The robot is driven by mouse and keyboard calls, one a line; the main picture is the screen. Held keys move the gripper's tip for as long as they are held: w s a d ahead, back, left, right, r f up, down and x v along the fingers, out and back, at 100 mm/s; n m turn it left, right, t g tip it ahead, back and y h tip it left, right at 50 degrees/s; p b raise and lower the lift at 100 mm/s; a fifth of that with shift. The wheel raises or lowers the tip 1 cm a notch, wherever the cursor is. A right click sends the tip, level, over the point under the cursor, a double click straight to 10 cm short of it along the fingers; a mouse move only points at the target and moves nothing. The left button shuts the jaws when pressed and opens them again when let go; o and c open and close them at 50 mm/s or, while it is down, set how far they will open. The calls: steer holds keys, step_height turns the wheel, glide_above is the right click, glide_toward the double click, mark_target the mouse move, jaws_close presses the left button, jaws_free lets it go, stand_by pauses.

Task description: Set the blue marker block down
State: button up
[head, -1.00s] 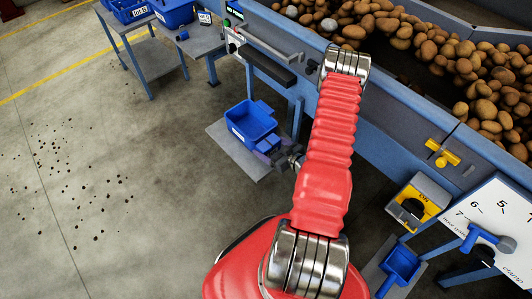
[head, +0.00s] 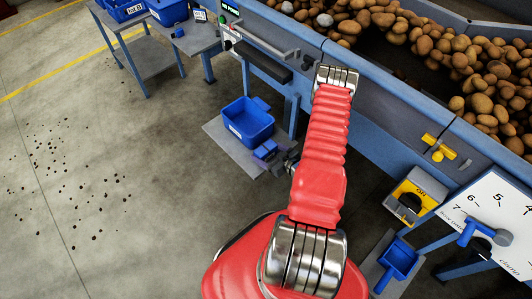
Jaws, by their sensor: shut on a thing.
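The blue marker block (head: 265,150) shows at the end of my arm, just in front of the blue bin's lower right corner. My gripper (head: 274,157) is shut on it, partly hidden behind my red arm sleeve. The block is over the low grey platform (head: 222,136) that bears the blue bin (head: 246,124). I cannot tell whether the block touches the platform or hangs a little above it.
The blue grader frame (head: 380,130) with potatoes runs along the right. A yellow switch box (head: 428,187), a dial board (head: 510,205) and a blue scoop (head: 398,259) are at lower right. A grey table (head: 150,55) holds blue bins at upper left. The left floor is open.

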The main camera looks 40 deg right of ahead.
steer(key=shift+f, duration=0.35)
steer(key=o, duration=1.2)
steer(key=shift+f, duration=0.1)
steer(key=shift+v, duration=6.05)
steer(key=shift+o, duration=0.4)
